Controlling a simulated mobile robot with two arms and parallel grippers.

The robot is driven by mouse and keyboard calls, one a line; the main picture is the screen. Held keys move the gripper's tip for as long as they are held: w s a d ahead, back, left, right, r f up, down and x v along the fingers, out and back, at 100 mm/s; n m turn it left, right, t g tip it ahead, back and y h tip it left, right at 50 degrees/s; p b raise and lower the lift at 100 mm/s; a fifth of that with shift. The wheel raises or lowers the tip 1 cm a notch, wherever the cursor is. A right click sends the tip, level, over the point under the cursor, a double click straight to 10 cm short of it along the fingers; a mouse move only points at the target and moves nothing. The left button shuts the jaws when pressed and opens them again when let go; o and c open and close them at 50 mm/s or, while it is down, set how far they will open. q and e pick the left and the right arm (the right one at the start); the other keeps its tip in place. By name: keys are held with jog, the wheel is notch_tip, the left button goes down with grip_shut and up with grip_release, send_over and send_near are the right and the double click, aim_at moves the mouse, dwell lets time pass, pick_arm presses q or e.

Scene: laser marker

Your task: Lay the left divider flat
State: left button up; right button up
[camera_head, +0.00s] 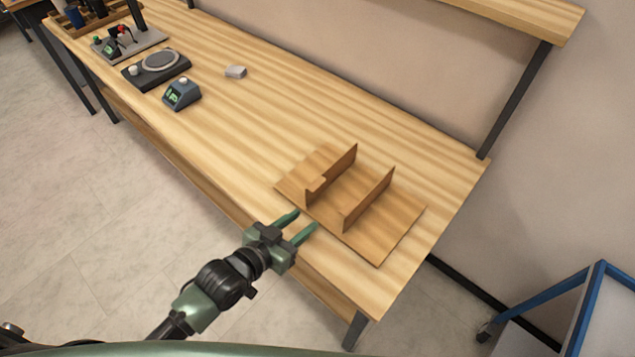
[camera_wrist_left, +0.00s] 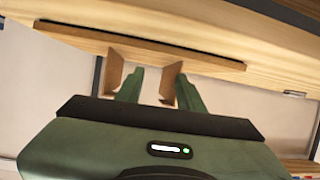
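A flat wooden board (camera_head: 388,236) lies near the right end of the workbench and carries two upright wooden dividers. The left divider (camera_head: 334,172) stands on edge, with a small tab or notch at its near end. The right divider (camera_head: 368,197) stands roughly parallel to it. In the left wrist view the board (camera_wrist_left: 190,62) and dividers appear inverted, with one divider (camera_wrist_left: 115,73) beside a finger. My left gripper (camera_head: 300,224) is open and empty at the board's near edge, its green fingers pointing at the dividers. It also shows in the left wrist view (camera_wrist_left: 156,84). My right gripper is not seen.
The workbench (camera_head: 240,125) is clear between the board and a small grey block (camera_head: 235,72). A dark green device (camera_head: 181,94) and a black scale-like unit (camera_head: 157,69) stand farther left. A blue-framed cart (camera_head: 590,305) stands at the lower right.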

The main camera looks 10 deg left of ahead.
aim_at(310, 191)
pick_arm(q)
jog(key=shift+w+a+r+m+t+h, duration=0.2)
jog(key=shift+w+r+m+t+h, duration=0.05)
jog(key=shift+w+r+t+h, duration=0.35)
jog(key=shift+w+a+r+m+t+h, duration=0.25)
jog(key=shift+w+r+t+h, duration=0.25)
jog(key=shift+w+r+h, duration=0.15)
jog(key=shift+w+a+r+t+h, duration=0.2)
jog(key=shift+a+r+t+h, duration=0.1)
jog(key=shift+r+h, duration=0.1)
jog(key=shift+w+d+r, duration=0.1)
jog(key=shift+w+d, duration=0.15)
jog(key=p+x, duration=0.1)
jog(key=x, duration=0.6)
jog(key=shift+c, duration=0.4)
grip_shut()
